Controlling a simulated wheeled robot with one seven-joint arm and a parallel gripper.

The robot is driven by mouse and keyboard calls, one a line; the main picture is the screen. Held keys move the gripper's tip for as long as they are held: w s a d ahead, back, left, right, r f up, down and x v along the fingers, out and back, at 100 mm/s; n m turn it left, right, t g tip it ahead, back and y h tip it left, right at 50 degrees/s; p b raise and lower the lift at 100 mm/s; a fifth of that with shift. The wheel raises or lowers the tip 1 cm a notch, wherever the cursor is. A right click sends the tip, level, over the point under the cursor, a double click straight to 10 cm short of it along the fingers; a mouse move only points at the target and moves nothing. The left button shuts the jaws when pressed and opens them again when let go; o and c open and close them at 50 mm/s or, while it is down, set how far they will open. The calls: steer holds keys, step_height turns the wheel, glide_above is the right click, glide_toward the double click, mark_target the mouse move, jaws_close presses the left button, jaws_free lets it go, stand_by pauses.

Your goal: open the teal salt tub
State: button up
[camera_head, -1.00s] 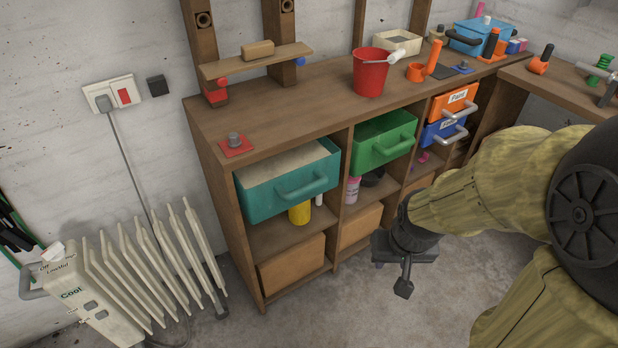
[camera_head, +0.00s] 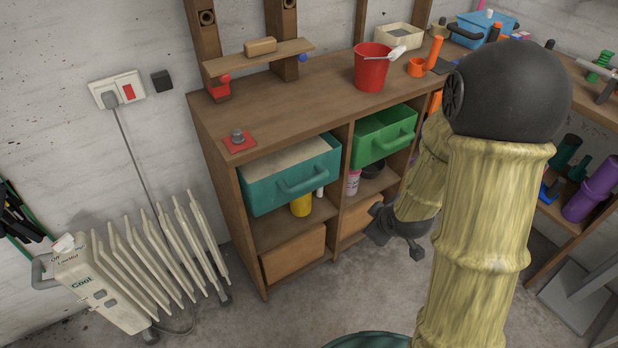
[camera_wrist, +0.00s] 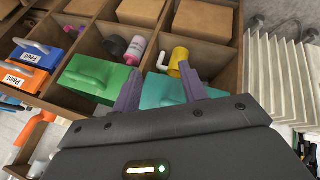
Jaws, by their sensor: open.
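The teal salt tub (camera_head: 262,190) sits in the upper left compartment of the wooden shelf unit, with its bar handle (camera_head: 303,183) facing out. Its top edge sticks out a little from the compartment and pale contents show. In the wrist view the teal tub (camera_wrist: 163,91) is partly hidden behind my gripper's fingers. My gripper (camera_wrist: 160,90) is open and empty, its two purple-grey fingers apart. In the head view my gripper hangs in front of the lower shelves, to the right of the teal tub and apart from it; its fingertips are hard to make out there.
A green tub (camera_head: 384,138) sits in the compartment to the right. A yellow container (camera_head: 301,206) stands below the teal tub. A white radiator (camera_head: 140,262) stands at left. A red bucket (camera_head: 371,68) is on top.

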steer(key=w+a+n+t+y+p, duration=0.2)
steer(key=a+n+t+y+p, duration=0.3)
steer(key=n, duration=0.9)
steer(key=a+t+y, duration=0.1)
steer(key=a+y, duration=0.2)
steer(key=shift+f+n+p, duration=0.3)
steer(key=shift+f+p, duration=0.05)
steer(key=shift+f, duration=0.05)
steer(key=shift+s, duration=0.1)
steer(key=shift+f+b, duration=0.15)
steer(key=shift+b, duration=0.35)
steer(key=b+x, duration=0.2)
steer(key=b, duration=0.2)
steer(key=shift+d+b, duration=0.1)
steer(key=shift+b, duration=0.3)
steer(key=b, duration=0.4)
steer(key=shift+w+a+f, duration=0.15)
steer(key=shift+w+a, duration=0.15)
steer(key=shift+w, duration=0.1)
